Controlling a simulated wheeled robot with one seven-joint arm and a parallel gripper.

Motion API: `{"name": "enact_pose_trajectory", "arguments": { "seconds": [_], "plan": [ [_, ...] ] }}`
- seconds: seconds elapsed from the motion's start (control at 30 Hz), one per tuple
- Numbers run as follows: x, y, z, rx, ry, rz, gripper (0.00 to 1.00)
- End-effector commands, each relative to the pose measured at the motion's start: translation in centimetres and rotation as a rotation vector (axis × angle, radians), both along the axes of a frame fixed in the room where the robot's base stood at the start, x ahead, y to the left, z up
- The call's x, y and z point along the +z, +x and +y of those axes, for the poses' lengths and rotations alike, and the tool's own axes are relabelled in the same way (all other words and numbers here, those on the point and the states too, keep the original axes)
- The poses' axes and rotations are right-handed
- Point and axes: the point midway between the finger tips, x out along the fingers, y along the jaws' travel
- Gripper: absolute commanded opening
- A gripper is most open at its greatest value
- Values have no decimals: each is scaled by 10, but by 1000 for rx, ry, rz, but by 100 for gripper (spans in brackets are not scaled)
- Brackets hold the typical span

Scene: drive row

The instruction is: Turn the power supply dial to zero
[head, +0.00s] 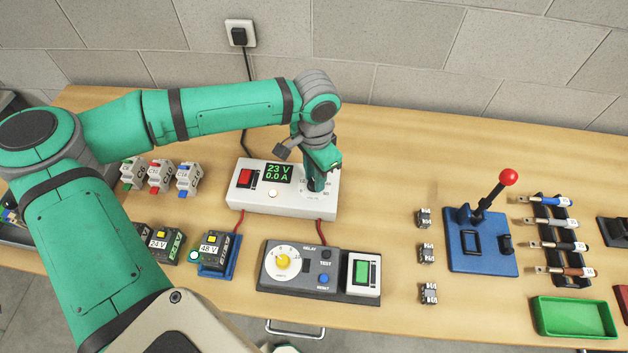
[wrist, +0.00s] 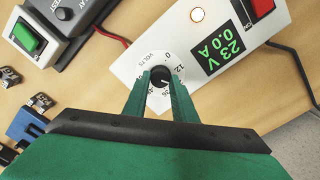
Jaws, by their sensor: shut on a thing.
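The white power supply (head: 260,203) stands on the wooden bench below the wall socket. Its display (head: 278,172) reads 23 V and 0.0 A in green. Its black dial (wrist: 160,76) sits in a printed volts scale with 0 and 12 legible in the wrist view. My gripper (wrist: 160,80) is shut on the dial, with a green finger on each side of it. In the head view my gripper (head: 316,184) comes down from above onto the supply's right end and hides the dial.
A relay timer unit (head: 312,254) with a yellow-centred dial stands just in front of the supply, joined by red leads. A blue base with a red-knobbed lever (head: 484,235) and a green tray (head: 574,317) lie to the right. Breakers (head: 160,177) stand left. Bench behind the supply is clear.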

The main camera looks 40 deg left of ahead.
Motion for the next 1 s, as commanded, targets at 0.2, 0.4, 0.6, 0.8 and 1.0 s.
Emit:
{"name": "enact_pose_trajectory", "arguments": {
  "seconds": [0.2, 0.4, 0.6, 0.8, 1.0],
  "plan": [
    [0, -1, 0, 202, -1, 0, 12],
    [0, -1, 0, 429, -1, 2, 12],
    [0, -1, -1, 653, 0, 3, 12],
    [0, -1, -2, 878, -2, 3, 12],
    [0, -1, -2, 1102, -2, 3, 12]
  ]
}}
